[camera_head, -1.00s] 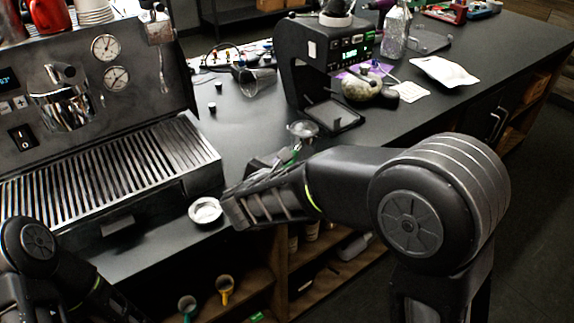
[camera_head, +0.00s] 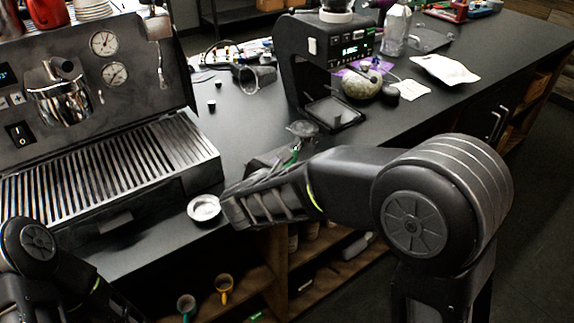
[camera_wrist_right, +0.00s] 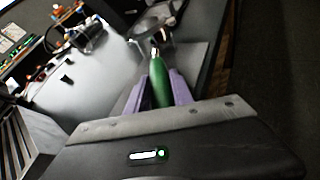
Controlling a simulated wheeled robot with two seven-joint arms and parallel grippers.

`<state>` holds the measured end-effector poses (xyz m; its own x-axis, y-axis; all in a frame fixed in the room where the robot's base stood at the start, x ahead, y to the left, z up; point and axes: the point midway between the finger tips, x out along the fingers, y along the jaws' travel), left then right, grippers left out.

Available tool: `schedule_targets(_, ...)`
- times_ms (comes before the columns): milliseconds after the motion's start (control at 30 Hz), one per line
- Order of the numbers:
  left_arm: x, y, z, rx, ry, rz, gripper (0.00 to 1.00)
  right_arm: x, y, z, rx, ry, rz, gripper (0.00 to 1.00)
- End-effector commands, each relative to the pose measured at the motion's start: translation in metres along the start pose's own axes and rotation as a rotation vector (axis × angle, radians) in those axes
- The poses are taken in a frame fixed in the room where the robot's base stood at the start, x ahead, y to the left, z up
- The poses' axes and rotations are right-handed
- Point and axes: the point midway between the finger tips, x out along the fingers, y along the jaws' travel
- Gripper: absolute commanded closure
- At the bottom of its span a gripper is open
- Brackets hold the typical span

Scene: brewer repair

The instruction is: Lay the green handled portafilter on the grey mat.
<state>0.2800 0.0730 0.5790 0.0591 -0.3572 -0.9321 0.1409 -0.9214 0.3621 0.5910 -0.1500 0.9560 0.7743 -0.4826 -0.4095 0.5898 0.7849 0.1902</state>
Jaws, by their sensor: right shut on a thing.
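The green handled portafilter (camera_wrist_right: 165,78) is in my right gripper. Its green handle lies between the two purple fingers (camera_wrist_right: 161,88) in the right wrist view, and its metal head (camera_wrist_right: 155,22) points away from the gripper. In the head view the metal head (camera_head: 303,129) shows just past my right gripper (camera_head: 285,158), whose fingers are largely hidden by my arm. A grey patch that looks like the mat (camera_wrist_right: 193,58) lies beneath the portafilter; I cannot tell whether they touch. My left arm is at the lower left, its fingers out of sight.
The espresso machine (camera_head: 120,165) stands at the left. A black grinder (camera_head: 297,65) stands beyond the portafilter. A small metal dish (camera_head: 204,208) sits near the counter's front edge. The dark counter (camera_head: 235,115) is fairly clear between machine and grinder.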

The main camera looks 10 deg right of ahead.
Motion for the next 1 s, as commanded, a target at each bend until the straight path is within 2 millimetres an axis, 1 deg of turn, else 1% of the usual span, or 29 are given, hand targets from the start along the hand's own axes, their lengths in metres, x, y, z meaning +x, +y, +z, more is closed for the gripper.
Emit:
schedule_targets(267,0.004,-0.001,0.0,0.0,0.0,0.0,0.64,0.001,0.0,-0.002,0.001,-0.002,0.001,1.0)
schedule_targets(300,0.003,-0.001,0.0,0.0,0.0,0.0,0.64,0.001,0.0,-0.001,0.001,-0.002,0.001,0.69)
schedule_targets(567,0.003,-0.001,0.0,0.0,0.0,0.0,0.64,0.001,0.0,-0.002,0.0,-0.001,0.0,0.48)
schedule_targets(867,0.003,-0.001,0.0,0.0,0.001,0.0,0.64,0.0,-0.001,-0.003,-0.001,0.002,0.0,0.47)
schedule_targets(1000,0.005,-0.002,0.0,0.0,0.001,0.0,0.64,-0.01,0.0,-0.003,0.0,0.002,0.003,0.47)
